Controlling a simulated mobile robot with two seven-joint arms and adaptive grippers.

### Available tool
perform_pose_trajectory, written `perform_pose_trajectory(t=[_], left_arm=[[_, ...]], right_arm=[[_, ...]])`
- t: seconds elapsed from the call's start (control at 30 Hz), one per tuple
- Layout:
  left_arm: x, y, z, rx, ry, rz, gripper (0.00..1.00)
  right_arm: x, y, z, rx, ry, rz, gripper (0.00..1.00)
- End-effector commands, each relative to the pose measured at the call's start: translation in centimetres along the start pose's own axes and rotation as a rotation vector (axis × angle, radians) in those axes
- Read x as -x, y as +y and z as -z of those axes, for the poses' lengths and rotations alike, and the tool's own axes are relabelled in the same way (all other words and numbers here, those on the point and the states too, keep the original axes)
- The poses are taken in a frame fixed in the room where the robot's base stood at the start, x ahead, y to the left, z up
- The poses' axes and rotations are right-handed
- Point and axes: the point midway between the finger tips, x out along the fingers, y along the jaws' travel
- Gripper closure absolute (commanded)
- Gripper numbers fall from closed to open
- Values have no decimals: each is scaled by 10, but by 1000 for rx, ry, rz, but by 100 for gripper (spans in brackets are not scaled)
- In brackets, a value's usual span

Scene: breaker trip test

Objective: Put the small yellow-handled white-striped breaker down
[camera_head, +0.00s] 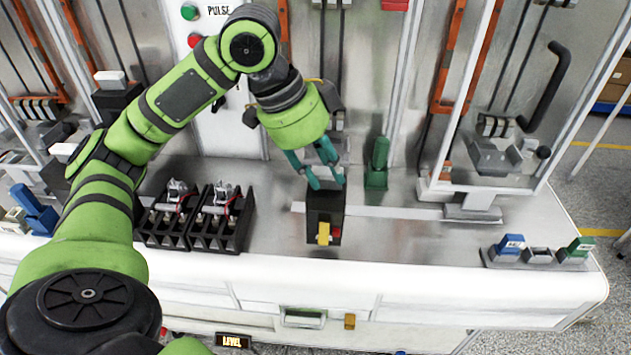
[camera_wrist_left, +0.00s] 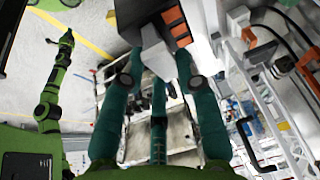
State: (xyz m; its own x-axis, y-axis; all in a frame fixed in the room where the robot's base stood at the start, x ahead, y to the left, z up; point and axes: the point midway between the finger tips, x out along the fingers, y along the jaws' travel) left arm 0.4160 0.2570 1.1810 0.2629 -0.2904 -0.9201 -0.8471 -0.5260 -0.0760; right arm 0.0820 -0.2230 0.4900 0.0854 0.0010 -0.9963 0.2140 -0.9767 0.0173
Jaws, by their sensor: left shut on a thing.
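My left gripper (camera_head: 325,182) has its teal fingers shut on the top of the black breaker (camera_head: 314,218) in the head view. The breaker has a yellow handle (camera_head: 323,234) and a red spot beside it on its front. It hangs upright at the bench (camera_head: 400,236), near the middle; I cannot tell whether its base touches the surface. No white stripe on it is clear. In the left wrist view the gripper (camera_wrist_left: 160,62) pinches a grey piece of the black breaker (camera_wrist_left: 145,12), which has orange patches. My right gripper does not show.
A green block (camera_head: 377,165) stands just behind right. A tray with blue (camera_head: 509,247) and green (camera_head: 579,248) pieces sits at the right edge. The bench right of the breaker is clear.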

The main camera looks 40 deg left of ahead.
Motion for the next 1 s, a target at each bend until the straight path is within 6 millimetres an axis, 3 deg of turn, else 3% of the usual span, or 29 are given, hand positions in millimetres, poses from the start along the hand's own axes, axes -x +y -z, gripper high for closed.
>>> perform_pose_trajectory(t=[0.23,0.5,0.87,0.9,0.93,1.0], left_arm=[[-8,-14,-15,-1,3,3,100],[-40,-11,-28,-2,2,2,100],[-44,-11,-29,-2,5,3,100],[-45,-10,-30,-2,2,1,60],[-45,-10,-30,-2,2,1,48],[-45,-10,-30,-2,2,1,44]], right_arm=[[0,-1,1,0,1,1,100],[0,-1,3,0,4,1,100],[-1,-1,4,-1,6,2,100],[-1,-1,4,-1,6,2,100],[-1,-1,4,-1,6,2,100],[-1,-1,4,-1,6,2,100]])
